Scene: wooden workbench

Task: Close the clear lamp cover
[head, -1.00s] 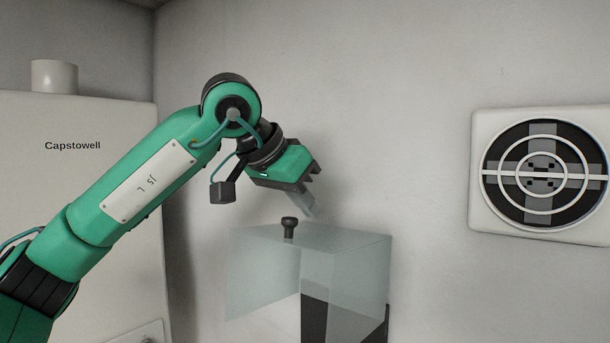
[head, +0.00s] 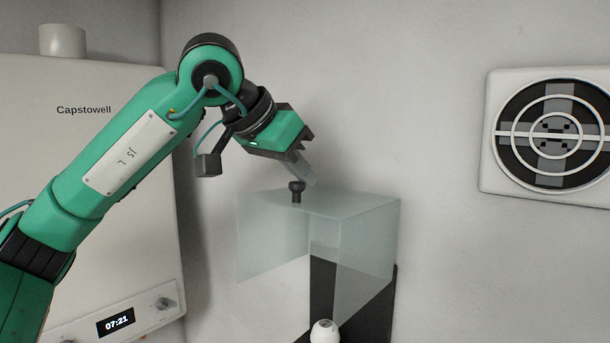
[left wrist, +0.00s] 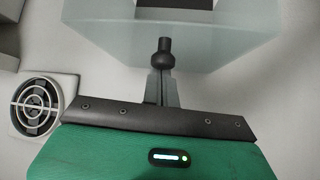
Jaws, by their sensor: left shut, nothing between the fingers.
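The clear lamp cover (head: 365,240) is a see-through box on the back wall, with a black knob (head: 297,187) on its top face. It stands above a white round lamp (head: 325,332), which shows below it at the bottom edge of the head view. The cover looks raised. My left gripper (head: 313,180) is shut and empty, its fingertips just behind and to the right of the knob. In the left wrist view, the shut fingers (left wrist: 162,88) point at the knob (left wrist: 164,52), close to it; I cannot tell whether they touch. My right gripper is out of view.
A dark backing plate (head: 322,290) is behind the cover. A white boiler (head: 120,220) marked Capstowell, with a clock panel, fills the left side. A round wall fan (head: 548,135) is at the right. The wall between cover and fan is bare.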

